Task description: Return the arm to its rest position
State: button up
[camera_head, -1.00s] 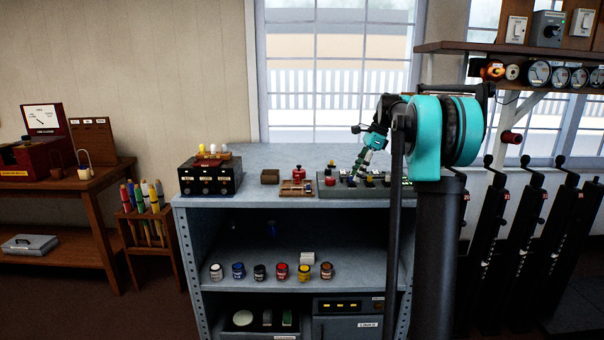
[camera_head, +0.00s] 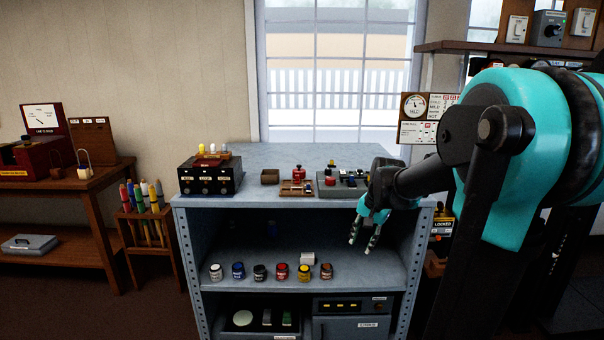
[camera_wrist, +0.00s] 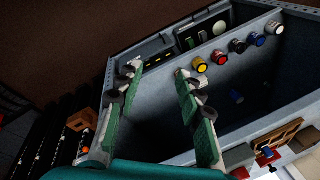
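My gripper (camera_head: 365,231) hangs in front of the right part of the grey shelf unit (camera_head: 183,225), below its top, with fingers pointing down. In the wrist view my gripper (camera_wrist: 155,80) has two green-padded fingers spread apart with nothing between them. My teal and black arm (camera_head: 520,140) reaches in from the right of the head view. It covers the right end of the unit and much of the lever frame.
On the unit's top stand a black drawer box (camera_head: 210,177), a small brown box (camera_head: 270,177) and a tray of small parts (camera_head: 343,183). Several jars, one of them red (camera_head: 281,271), line the middle shelf. A coloured-stick rack (camera_head: 146,235) stands left.

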jog(key=s+f+n+t, duration=0.1)
jog(key=s+f+n, duration=0.2)
jog(key=s+f, duration=0.2)
jog(key=s+f+n+h, duration=0.1)
jog(key=s+f+n, duration=0.3)
jog(key=s, duration=0.8)
notch_tip(320, 180, down, 3)
jog(key=shift+s+d+r+t, duration=0.2)
jog(key=shift+s+d+t, duration=0.1)
jog(key=shift+d+t, duration=0.1)
